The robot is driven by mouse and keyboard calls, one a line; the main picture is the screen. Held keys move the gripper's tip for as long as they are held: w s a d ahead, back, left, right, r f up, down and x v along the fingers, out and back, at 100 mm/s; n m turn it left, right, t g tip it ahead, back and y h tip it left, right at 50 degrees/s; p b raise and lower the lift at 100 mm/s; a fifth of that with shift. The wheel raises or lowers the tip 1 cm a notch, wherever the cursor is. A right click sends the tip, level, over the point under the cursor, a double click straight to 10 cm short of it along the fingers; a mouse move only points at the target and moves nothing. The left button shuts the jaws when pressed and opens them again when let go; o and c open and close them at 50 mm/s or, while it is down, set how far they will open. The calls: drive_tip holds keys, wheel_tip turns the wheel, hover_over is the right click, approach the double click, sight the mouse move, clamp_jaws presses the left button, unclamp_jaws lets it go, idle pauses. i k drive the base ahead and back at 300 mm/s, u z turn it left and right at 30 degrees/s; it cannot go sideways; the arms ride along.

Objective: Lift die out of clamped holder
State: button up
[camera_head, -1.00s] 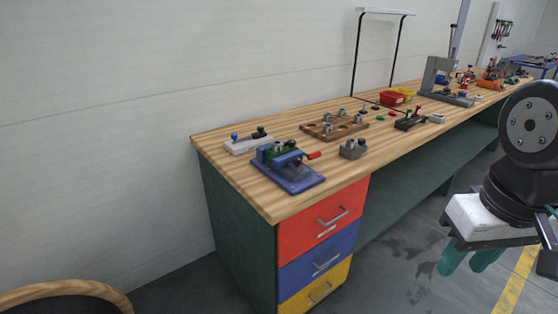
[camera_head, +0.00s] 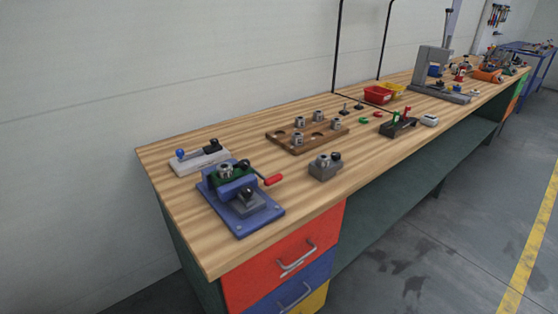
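A blue clamp or vise (camera_head: 248,213) with a red-tipped handle (camera_head: 271,180) stands near the left end of the wooden workbench. My gripper is not in the current view.
Behind the vise lies a light grey fixture (camera_head: 200,163) with blue and black knobs. To the right are a grey block (camera_head: 325,170) and a brown wooden rack (camera_head: 281,137) holding several metal dies. Farther right stand red (camera_head: 377,95) and yellow bins and a grey press (camera_head: 433,71). Bare bench (camera_head: 300,205) lies at the front edge.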

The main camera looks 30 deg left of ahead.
sight(224, 169)
drive_tip(key=z, duration=0.25)
drive_tip(key=i, duration=0.65)
drive_tip(key=u, duration=0.7)
drive_tip(key=i, duration=0.55)
drive_tip(key=u, duration=0.65)
